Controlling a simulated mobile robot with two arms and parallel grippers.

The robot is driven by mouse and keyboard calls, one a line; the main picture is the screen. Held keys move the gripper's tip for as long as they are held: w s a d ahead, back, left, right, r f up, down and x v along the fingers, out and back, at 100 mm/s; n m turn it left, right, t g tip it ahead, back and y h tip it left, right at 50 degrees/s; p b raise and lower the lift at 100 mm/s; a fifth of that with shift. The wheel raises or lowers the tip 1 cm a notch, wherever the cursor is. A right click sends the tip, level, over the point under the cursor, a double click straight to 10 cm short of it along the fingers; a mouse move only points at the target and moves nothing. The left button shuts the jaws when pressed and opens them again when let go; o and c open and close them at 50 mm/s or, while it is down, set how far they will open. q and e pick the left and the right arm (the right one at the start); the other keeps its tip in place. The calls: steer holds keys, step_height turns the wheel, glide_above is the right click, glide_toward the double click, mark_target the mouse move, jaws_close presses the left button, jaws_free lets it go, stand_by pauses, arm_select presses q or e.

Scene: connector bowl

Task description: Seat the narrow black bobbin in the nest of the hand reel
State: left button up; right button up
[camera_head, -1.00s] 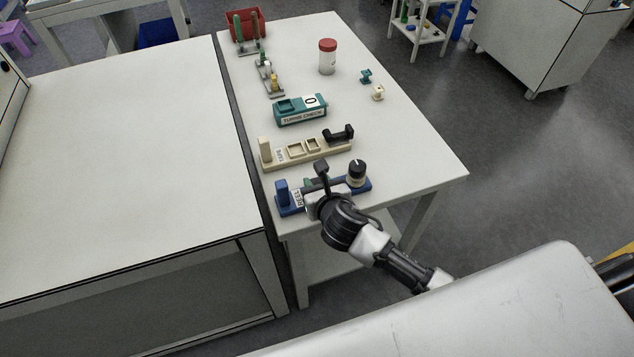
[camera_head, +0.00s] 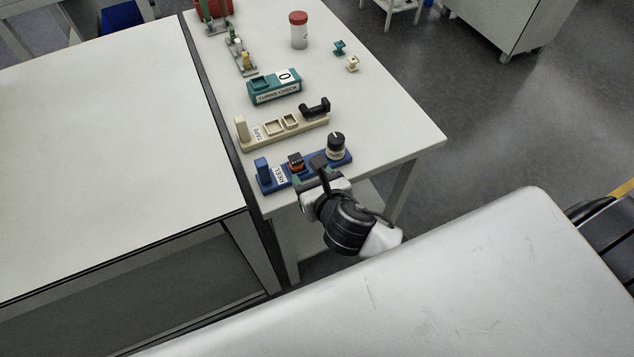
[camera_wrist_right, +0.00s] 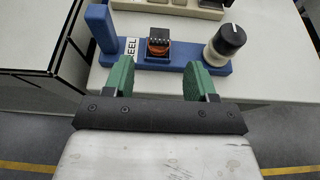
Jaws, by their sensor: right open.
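The blue hand reel (camera_head: 272,183), marked REEL, lies near the table's front edge, with a blue post at its left and a black-topped knob (camera_head: 336,141) at its right. A narrow black bobbin with an orange winding (camera_head: 296,161) sits upright at the middle of the reel, where the nest is; it also shows in the right wrist view (camera_wrist_right: 158,44). The nest is hidden under it, so I cannot tell how deep it sits. My right gripper (camera_wrist_right: 158,78) is open and empty, its green fingers apart, on the front side of the reel and clear of the bobbin. My left gripper is not in view.
Behind the reel lie a cream block marked TAPE (camera_head: 284,132) with a black piece on it, and a teal turns-check box (camera_head: 275,87). Farther back are a red-capped jar (camera_head: 299,30) and two small spools (camera_head: 352,64). The table's right side is clear.

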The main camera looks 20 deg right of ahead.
steer(key=shift+v, duration=1.55)
